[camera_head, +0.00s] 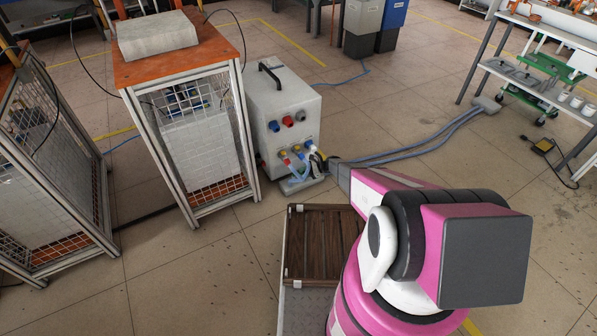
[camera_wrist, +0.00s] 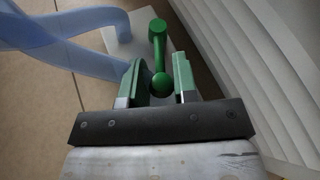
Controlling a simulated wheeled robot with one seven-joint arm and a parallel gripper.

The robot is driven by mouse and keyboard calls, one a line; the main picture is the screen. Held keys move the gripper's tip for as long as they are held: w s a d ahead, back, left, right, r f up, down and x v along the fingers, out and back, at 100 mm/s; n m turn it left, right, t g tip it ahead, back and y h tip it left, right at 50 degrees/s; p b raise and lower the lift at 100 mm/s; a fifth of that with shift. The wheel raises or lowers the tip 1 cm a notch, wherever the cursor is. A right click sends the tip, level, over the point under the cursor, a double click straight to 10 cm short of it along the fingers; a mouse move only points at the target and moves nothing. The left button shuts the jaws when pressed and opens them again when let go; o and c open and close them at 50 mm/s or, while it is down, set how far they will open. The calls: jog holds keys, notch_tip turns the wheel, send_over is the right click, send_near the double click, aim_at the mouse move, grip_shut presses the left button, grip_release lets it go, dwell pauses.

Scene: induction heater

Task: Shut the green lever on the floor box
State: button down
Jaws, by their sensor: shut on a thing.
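The green lever (camera_wrist: 158,52) shows in the wrist view, with a thick rounded upper end, a thin stem and a ball at its lower end. My gripper (camera_wrist: 160,82) has its two fingers on either side of the lever's ball end and is shut on it. The floor box (camera_head: 284,112) is a pale grey box with a black handle on top, standing on the floor in the head view. In that view my gripper (camera_head: 322,162) is at the box's lower front right, by its hose fittings. The lever cannot be made out there.
A wire-mesh stand (camera_head: 205,150) with an orange top is close left of the box. Blue hoses (camera_head: 425,148) run right across the floor; similar hoses (camera_wrist: 65,28) show near my gripper. A brown slatted crate (camera_head: 322,245) is in front. Open floor lies to the right.

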jog(key=shift+w+n+g, duration=0.3)
jog(key=shift+w+g, duration=0.05)
jog(key=shift+g, duration=0.05)
jog(key=shift+n+g, duration=0.4)
jog(key=c, duration=1)
grip_release()
jog(key=v, duration=1)
jog(key=shift+w+d+r, duration=0.2)
jog(key=shift+d+r, duration=0.05)
jog(key=shift+r, duration=0.05)
